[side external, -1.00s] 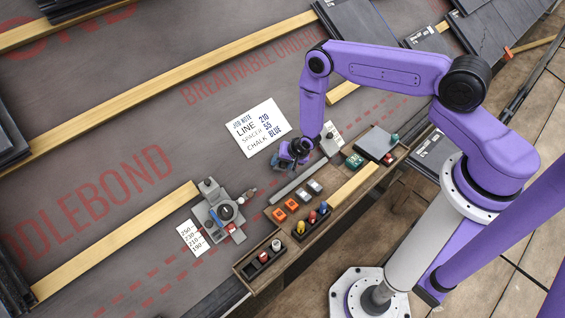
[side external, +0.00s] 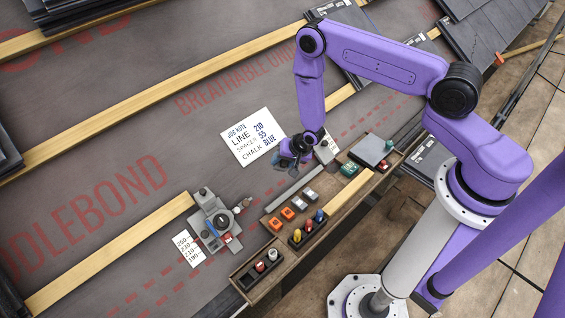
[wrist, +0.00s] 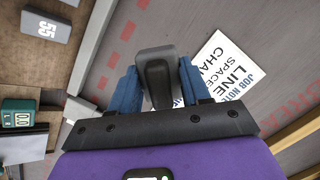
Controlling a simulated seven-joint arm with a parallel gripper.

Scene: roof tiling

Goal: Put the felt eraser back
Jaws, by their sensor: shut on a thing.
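My gripper (side external: 292,160) is over the grey roofing sheet, just right of the white job note. In the wrist view its two blue fingers (wrist: 157,92) are shut on a dark grey block with a rounded raised grip, which looks like the felt eraser (wrist: 156,65). In the side view the gripper mostly hides the block. I cannot tell whether its underside touches the sheet. The job note (side external: 253,137) reads line 210, spacer 55, chalk blue; it also lies beside the fingers in the wrist view (wrist: 228,72).
A wooden tray (side external: 275,243) along the sheet's edge holds orange and grey blocks (side external: 288,213) and a dark rack with coloured pieces (side external: 307,230). A green device (side external: 349,168), a grey plate (side external: 371,149) and a 55 block (wrist: 47,27) are nearby. A grey tool (side external: 214,220) stands left.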

